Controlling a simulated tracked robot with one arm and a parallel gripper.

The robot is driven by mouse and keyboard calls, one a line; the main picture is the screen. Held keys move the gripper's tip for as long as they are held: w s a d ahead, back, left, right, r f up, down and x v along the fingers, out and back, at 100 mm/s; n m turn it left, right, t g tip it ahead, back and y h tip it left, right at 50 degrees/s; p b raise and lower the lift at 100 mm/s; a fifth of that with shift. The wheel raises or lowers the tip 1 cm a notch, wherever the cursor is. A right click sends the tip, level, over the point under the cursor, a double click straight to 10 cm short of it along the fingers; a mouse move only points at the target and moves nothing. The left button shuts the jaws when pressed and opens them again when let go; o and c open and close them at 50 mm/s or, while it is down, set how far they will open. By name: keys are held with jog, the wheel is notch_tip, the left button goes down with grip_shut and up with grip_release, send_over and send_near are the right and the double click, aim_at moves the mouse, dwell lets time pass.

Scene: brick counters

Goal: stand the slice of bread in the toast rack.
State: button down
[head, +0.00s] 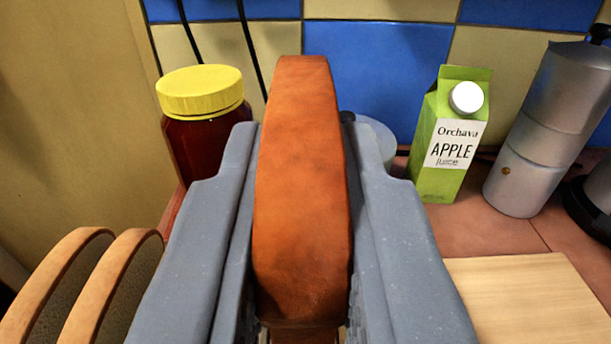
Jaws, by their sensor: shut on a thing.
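My gripper (302,150) points away from me in the middle of the head view, with one grey finger on each side of a slice of bread (300,190). It is shut on the slice, which stands on edge with its brown crust facing me. Two more slices (118,285) stand upright side by side at the lower left, cut off by the frame. What holds them up does not show, and I cannot make out the toast rack.
A jar with a yellow lid (200,92) stands behind left. A green apple juice carton (452,135) and a metal moka pot (552,125) stand at the back right. A pale wooden board (530,300) lies at the lower right. A tiled wall closes the back.

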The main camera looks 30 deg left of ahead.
jog(key=shift+f+b, duration=3.15)
jog(key=shift+f, duration=0.15)
jog(key=shift+p, duration=0.45)
jog(key=c, duration=1.3)
grip_release()
jog(key=p+v, duration=0.2)
jog(key=v, duration=1.1)
jog(key=shift+s+d+p, duration=0.25)
jog(key=shift+s+p, duration=0.05)
jog(key=shift+p, duration=0.05)
